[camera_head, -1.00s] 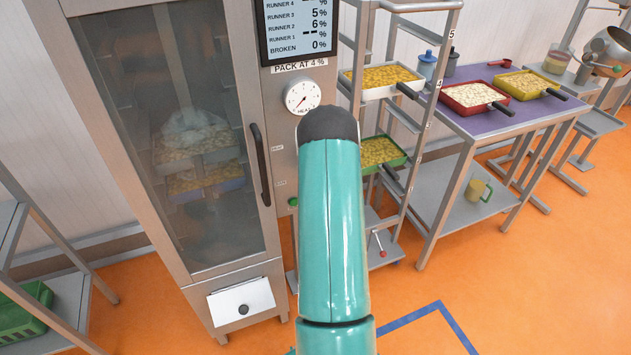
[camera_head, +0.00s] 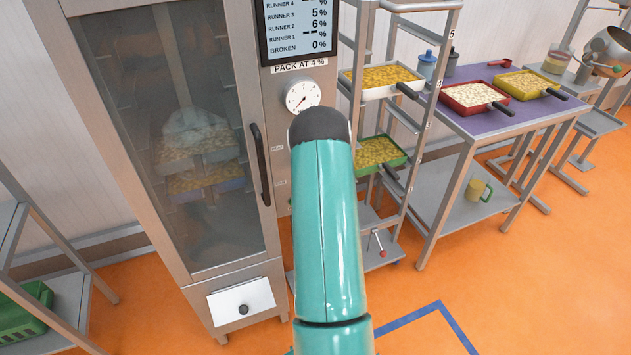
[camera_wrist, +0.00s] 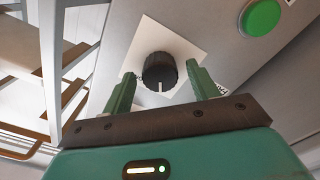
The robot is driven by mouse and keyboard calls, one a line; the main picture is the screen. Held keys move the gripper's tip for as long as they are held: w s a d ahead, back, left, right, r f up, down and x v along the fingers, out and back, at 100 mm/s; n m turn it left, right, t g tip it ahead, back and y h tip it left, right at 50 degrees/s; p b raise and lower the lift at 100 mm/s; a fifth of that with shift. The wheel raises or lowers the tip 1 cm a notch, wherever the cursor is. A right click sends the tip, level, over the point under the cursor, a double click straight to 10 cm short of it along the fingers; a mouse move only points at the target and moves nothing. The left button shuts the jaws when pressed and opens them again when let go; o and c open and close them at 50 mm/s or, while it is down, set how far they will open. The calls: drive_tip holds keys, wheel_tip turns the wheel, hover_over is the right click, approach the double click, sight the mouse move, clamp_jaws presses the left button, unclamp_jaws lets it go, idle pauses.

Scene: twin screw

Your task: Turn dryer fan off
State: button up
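The dryer (camera_head: 195,276) is a tall metal cabinet with a glass door, at the left of the head view. In the wrist view, a black round knob (camera_wrist: 160,71) with a white mark sits on a white square plate (camera_wrist: 183,48) on a grey panel. A green round button (camera_wrist: 261,17) is at the upper right. My gripper (camera_wrist: 161,76) is open, its two green fingers apart on either side of the knob in the picture. I cannot tell whether they touch it. My arm hides the gripper and knob in the head view.
A dial gauge (camera_head: 302,96) and a screen (camera_head: 297,27) are on the dryer's panel. The door handle (camera_head: 261,165) juts out left of my arm. A tray rack (camera_head: 431,100) stands close on the right, beside a purple-topped table (camera_head: 521,117).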

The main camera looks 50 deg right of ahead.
drive_tip(key=v, duration=1.4)
idle(0.4)
